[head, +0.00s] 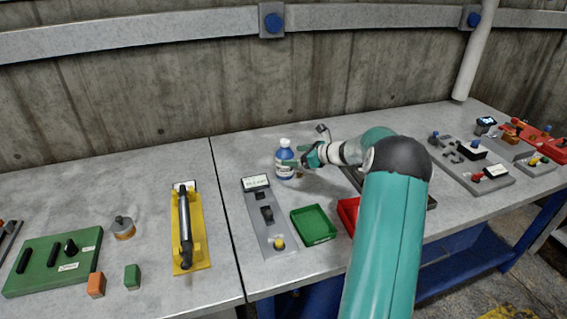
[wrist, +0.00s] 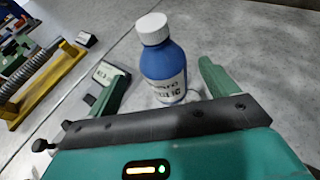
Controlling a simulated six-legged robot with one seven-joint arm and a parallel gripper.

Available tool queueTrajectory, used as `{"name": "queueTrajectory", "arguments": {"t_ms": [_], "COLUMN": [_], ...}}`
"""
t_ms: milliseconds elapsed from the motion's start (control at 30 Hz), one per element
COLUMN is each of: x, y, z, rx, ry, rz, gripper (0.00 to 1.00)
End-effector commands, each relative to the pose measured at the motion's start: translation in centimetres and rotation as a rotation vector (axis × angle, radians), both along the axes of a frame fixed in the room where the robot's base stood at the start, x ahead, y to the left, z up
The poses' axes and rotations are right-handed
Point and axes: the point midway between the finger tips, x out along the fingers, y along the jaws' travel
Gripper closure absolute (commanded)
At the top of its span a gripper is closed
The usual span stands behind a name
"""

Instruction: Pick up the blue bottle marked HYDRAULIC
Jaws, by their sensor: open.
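The blue bottle (head: 286,163) with a white cap and a white label stands upright on the grey table, near its middle. In the wrist view the bottle (wrist: 163,62) is ahead of my gripper, and its label lettering is partly readable. My gripper (head: 303,158) is at the bottle's right side in the head view. In the wrist view my open gripper (wrist: 160,85) has one green finger to each side of the bottle's lower part. I cannot tell whether either finger touches it.
A grey panel (head: 259,215) with a lever stands left of a green tray (head: 314,226). A red tray (head: 347,211) is partly hidden by my arm. A yellow stand (head: 196,235) holds a dark cylinder at left. The concrete wall (head: 150,100) rises behind the table.

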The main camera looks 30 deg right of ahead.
Motion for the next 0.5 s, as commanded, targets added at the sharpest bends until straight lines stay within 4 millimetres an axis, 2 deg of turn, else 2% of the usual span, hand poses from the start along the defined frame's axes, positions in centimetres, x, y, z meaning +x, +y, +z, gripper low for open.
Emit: {"name": "queueTrajectory", "arguments": {"t_ms": [100, 267, 500], "x": [1.4, 2.5, 5.7], "y": [0.7, 1.1, 2.3], "z": [-0.6, -1.0, -2.4], "rx": [0.001, 0.0, -0.001], "ry": [-0.001, 0.0, 0.0], "rz": [0.001, 0.001, 0.004], "gripper": [0.14, 0.14, 0.14]}}
